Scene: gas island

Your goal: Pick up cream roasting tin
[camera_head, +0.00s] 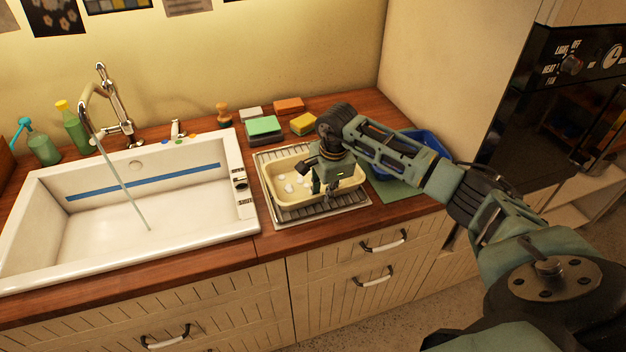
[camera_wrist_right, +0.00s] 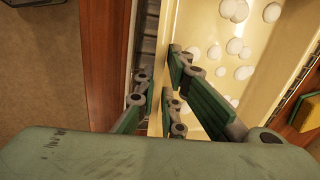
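The cream roasting tin (camera_head: 290,202) stands on a metal rack (camera_head: 275,217) on the wooden counter, right of the sink. Several white lumps (camera_head: 289,187) lie in it; they also show in the right wrist view (camera_wrist_right: 236,46). My right gripper (camera_head: 331,188) is lowered at the tin's front right part. In the right wrist view its fingers (camera_wrist_right: 160,95) are apart, with the rim of the tin (camera_wrist_right: 167,30) running between them. One finger is outside over the rack and the others are on the inner side. Whether they touch the wall is unclear. My left gripper is not in view.
The white sink (camera_head: 130,215) with a running tap (camera_head: 105,105) is to the left. Sponges (camera_head: 264,127) lie behind the tin. A blue container (camera_head: 431,142) on a green mat (camera_head: 402,196) is to the right, partly behind my arm. Drawers are below.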

